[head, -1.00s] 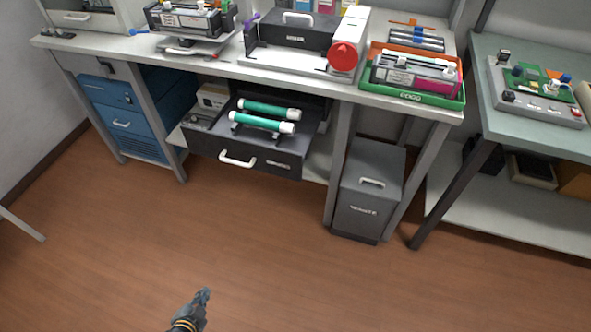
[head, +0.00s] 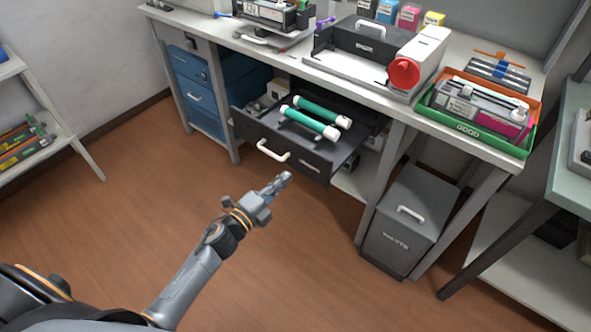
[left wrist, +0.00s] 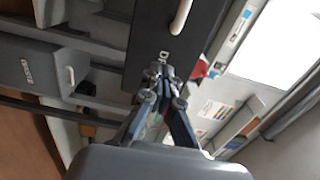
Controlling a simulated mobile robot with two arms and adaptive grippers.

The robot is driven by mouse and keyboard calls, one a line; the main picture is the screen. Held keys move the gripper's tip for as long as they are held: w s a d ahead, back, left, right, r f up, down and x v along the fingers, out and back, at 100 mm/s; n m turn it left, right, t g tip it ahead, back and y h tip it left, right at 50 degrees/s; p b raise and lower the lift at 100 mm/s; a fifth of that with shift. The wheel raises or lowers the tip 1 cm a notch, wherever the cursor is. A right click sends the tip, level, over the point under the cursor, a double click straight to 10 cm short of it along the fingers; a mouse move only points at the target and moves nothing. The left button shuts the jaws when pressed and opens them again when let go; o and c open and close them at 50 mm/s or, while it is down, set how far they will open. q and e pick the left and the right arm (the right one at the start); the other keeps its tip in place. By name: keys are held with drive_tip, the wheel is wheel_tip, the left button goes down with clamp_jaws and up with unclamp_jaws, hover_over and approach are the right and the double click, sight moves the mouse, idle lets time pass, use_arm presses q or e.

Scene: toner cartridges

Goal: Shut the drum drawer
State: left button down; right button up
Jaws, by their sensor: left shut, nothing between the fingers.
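The drum drawer (head: 283,146) is a dark grey drawer under the workbench, pulled out, with a white handle (head: 272,150) on its front. Two green drums with white ends (head: 312,117) lie in it. My left gripper (head: 283,180) is shut and empty, in front of the drawer and just below its handle in the head view. In the left wrist view, the closed fingertips (left wrist: 158,72) appear over a dark panel with a white handle (left wrist: 181,17) and a partly covered label. I cannot tell whether they touch it. My right gripper is not in view.
A grey waste bin (head: 403,220) stands on the floor right of the drawer. A green tray (head: 470,138) sits on the bench top. The wooden floor before the bench is clear.

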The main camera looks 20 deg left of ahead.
sight(302, 163)
use_arm(q)
drive_tip(key=x, duration=0.4)
drive_tip(key=shift+w+d+b, duration=0.15)
drive_tip(key=shift+w+b, duration=0.15)
drive_tip(key=shift+w, duration=0.25)
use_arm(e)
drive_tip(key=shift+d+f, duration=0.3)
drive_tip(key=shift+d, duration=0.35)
use_arm(q)
drive_tip(key=shift+d, duration=0.1)
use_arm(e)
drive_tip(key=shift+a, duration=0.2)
